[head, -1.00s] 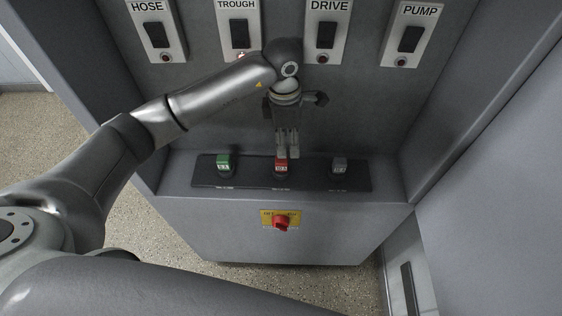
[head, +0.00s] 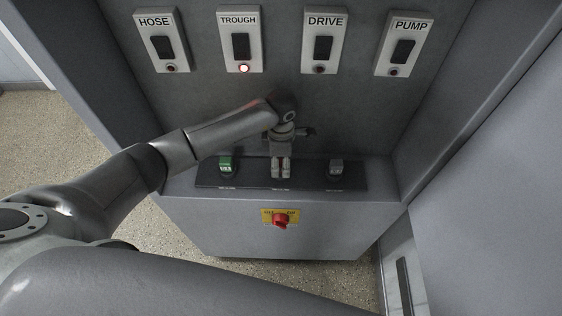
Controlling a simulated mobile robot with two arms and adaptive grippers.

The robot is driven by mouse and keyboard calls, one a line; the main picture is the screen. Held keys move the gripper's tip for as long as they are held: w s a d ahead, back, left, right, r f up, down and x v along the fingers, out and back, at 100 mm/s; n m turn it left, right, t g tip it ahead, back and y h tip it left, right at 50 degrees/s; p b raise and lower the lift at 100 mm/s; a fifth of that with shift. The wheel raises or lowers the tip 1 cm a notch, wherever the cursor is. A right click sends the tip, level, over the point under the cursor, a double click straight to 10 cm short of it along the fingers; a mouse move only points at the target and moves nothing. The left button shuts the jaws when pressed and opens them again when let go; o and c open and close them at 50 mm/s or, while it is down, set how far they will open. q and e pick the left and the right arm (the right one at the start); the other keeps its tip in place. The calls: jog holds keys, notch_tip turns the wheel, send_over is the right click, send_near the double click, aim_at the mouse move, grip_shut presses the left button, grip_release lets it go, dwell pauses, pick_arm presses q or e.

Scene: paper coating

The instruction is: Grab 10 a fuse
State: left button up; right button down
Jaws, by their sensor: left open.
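My left gripper (head: 281,172) reaches down from the arm to the middle place on the dark strip (head: 255,184) on the cabinet ledge. Its fingers are open, on either side of where the red fuse stands. That red fuse is almost fully hidden by the fingers, so I cannot tell if they touch it. A green fuse (head: 226,165) stands at the left of the strip and a grey fuse (head: 336,167) at the right. Their labels are too small to read surely. My right gripper is out of view.
Switch plates marked HOSE (head: 160,42), TROUGH (head: 240,40), DRIVE (head: 323,41) and PUMP (head: 404,45) are on the back wall. The TROUGH lamp glows red. Side panels close in the cabinet.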

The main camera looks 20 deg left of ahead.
pick_arm(q)
jog(key=shift+f, duration=0.35)
jog(key=shift+c, duration=0.4)
jog(key=c, duration=1)
jog(key=shift+r, duration=0.15)
